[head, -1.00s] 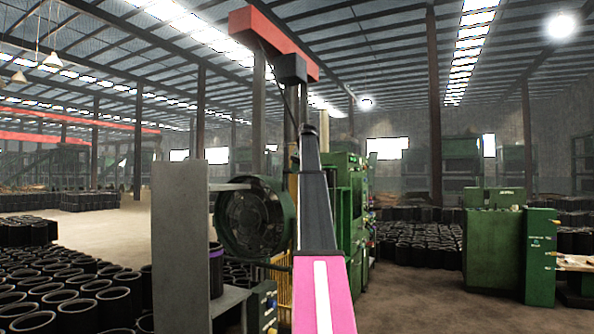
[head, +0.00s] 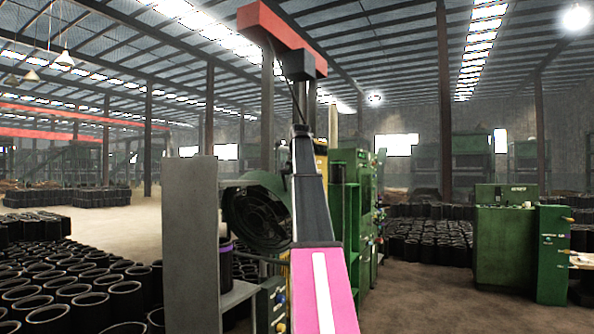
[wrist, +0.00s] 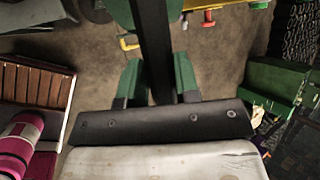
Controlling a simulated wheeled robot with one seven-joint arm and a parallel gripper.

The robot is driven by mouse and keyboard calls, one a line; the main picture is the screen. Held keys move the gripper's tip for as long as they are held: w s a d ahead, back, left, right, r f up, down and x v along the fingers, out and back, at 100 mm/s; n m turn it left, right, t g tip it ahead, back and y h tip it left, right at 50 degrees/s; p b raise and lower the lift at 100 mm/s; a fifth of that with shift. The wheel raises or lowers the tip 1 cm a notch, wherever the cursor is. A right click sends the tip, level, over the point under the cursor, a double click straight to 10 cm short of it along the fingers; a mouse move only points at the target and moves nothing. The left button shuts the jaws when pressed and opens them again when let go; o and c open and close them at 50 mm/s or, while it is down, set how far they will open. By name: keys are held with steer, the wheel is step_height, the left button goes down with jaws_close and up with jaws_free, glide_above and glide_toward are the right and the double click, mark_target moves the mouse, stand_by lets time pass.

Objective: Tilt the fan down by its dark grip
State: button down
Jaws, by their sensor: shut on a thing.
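The fan (head: 258,216) is a round green housing with a dark ringed face, left of centre in the head view. Its face is tilted downward. In the wrist view, the dark grip (wrist: 152,40) is a long dark bar coming down from the top edge. My gripper (wrist: 158,78) has a green finger on each side of this bar and is shut on it. In the head view my arm runs up the middle, just right of the fan, and my gripper cannot be made out there. The grip cannot be made out in the head view either.
A grey upright panel (head: 191,245) stands just left of the fan, with a shelf beside it. A green machine cabinet (head: 352,200) stands close on the right. Black rubber sleeves (head: 75,285) cover the floor at left. Open floor (head: 425,305) shows at right.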

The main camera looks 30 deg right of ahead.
steer(key=shift+s+a+f, duration=0.2)
steer(key=shift+f, duration=0.1)
steer(key=c, duration=0.8)
jaws_free()
steer(key=shift+a, duration=0.1)
steer(key=shift+c, duration=0.2)
steer(key=shift+r, duration=0.1)
steer(key=shift+r, duration=0.15)
steer(key=v, duration=1)
steer(key=shift+s+r, duration=0.15)
steer(key=shift+r, duration=0.1)
